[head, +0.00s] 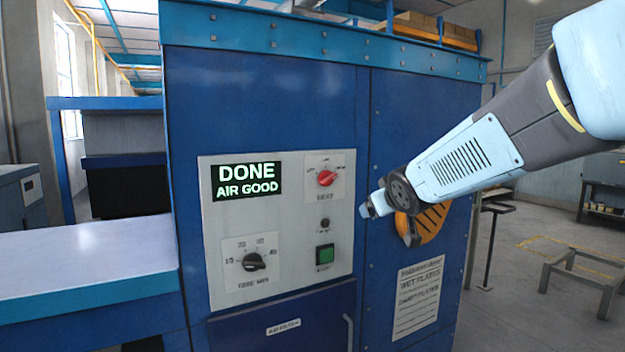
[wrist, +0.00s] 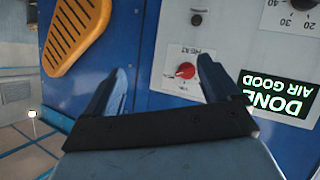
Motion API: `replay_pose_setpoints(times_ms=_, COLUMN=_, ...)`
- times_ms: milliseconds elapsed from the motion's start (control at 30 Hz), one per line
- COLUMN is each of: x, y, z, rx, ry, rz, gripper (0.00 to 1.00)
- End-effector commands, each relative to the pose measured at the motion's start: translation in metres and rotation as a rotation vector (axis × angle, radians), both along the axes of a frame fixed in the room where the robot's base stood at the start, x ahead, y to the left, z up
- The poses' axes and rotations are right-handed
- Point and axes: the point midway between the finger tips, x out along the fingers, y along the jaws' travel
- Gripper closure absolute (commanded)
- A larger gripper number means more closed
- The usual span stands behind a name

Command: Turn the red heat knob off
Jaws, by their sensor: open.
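The red heat knob (head: 326,178) sits at the upper right of the grey control panel (head: 283,205), on a small plate with a dial scale. Its pointer looks turned toward the upper right in the head view. The wrist view is upside down and shows the red knob (wrist: 186,70) between and beyond the fingertips. My gripper (wrist: 162,75) is open and empty, and it is apart from the panel. In the head view my gripper (head: 368,209) is to the right of the panel, lower than the knob.
A lit display (head: 246,181) reads DONE, AIR GOOD. A black timer knob (head: 254,262), a green button (head: 325,255) and a small dark button (head: 325,223) share the panel. An orange slotted vent (head: 430,224) is behind my gripper. A blue-edged table (head: 85,265) is at left.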

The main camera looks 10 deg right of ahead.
Motion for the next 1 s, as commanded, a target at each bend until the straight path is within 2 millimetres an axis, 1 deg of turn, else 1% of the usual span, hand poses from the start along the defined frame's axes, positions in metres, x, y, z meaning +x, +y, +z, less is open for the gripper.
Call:
replay_pose_setpoints(times_ms=33, x=0.020, y=-0.003, z=0.002, rx=-0.022, ry=-0.043, rz=0.028, gripper=0.11)
replay_pose_setpoints(times_ms=100, x=0.044, y=-0.002, z=0.008, rx=-0.054, ry=-0.116, rz=0.086, gripper=0.11)
replay_pose_setpoints(times_ms=200, x=0.075, y=0.001, z=0.014, rx=-0.090, ry=-0.215, rz=0.176, gripper=0.11)
replay_pose_setpoints(times_ms=300, x=0.099, y=0.008, z=0.017, rx=-0.114, ry=-0.298, rz=0.268, gripper=0.11)
replay_pose_setpoints(times_ms=433, x=0.117, y=0.017, z=0.016, rx=-0.126, ry=-0.377, rz=0.371, gripper=0.11)
replay_pose_setpoints(times_ms=600, x=0.127, y=0.024, z=0.014, rx=-0.128, ry=-0.431, rz=0.447, gripper=0.11)
replay_pose_setpoints(times_ms=767, x=0.136, y=0.029, z=0.014, rx=-0.127, ry=-0.442, rz=0.467, gripper=0.11)
replay_pose_setpoints(times_ms=867, x=0.147, y=0.033, z=0.013, rx=-0.127, ry=-0.441, rz=0.466, gripper=0.11)
replay_pose_setpoints(times_ms=1000, x=0.169, y=0.040, z=0.014, rx=-0.126, ry=-0.441, rz=0.465, gripper=0.11)
